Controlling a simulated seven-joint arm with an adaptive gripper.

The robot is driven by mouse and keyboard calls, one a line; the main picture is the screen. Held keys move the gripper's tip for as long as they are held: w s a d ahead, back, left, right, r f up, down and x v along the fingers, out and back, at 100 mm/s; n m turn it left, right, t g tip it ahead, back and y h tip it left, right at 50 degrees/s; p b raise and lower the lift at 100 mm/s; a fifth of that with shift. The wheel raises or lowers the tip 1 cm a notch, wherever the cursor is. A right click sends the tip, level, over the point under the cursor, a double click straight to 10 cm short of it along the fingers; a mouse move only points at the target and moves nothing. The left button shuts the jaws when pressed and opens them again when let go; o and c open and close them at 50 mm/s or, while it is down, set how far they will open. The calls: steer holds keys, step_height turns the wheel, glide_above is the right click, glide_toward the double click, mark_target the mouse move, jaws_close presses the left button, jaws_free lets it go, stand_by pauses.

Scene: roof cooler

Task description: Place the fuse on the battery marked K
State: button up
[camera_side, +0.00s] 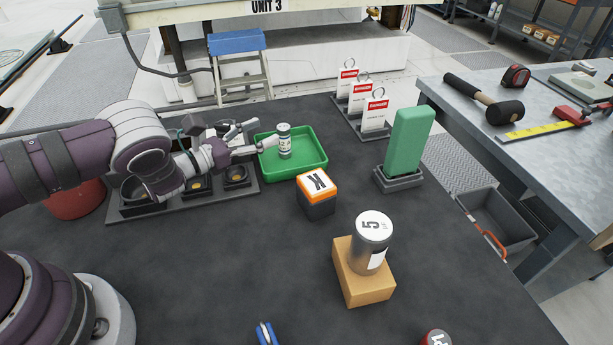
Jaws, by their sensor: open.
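The fuse, apparently the small pale cylinder with a printed label (284,142), stands upright in the green tray (315,164). The battery marked K (317,192) is an orange-topped dark block on the dark mat, just in front of the tray. Its top is bare. My gripper (262,135) reaches in from the left, with its fingers apart, at the tray's left side and close to the cylinder. I cannot tell whether a fingertip touches the cylinder. Nothing is held.
A silver cylinder marked 5 (372,240) stands on a cardboard box (361,284). A green block (409,140) stands upright in a grey base. Danger tags (375,115) stand behind. A socketed rack (150,212) lies under my arm.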

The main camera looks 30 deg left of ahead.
mark_target(278, 129)
steer(key=x, duration=0.4)
steer(key=shift+w+d+f, duration=0.25)
steer(key=shift+d, duration=0.1)
steer(key=shift+c, duration=0.3)
jaws_close()
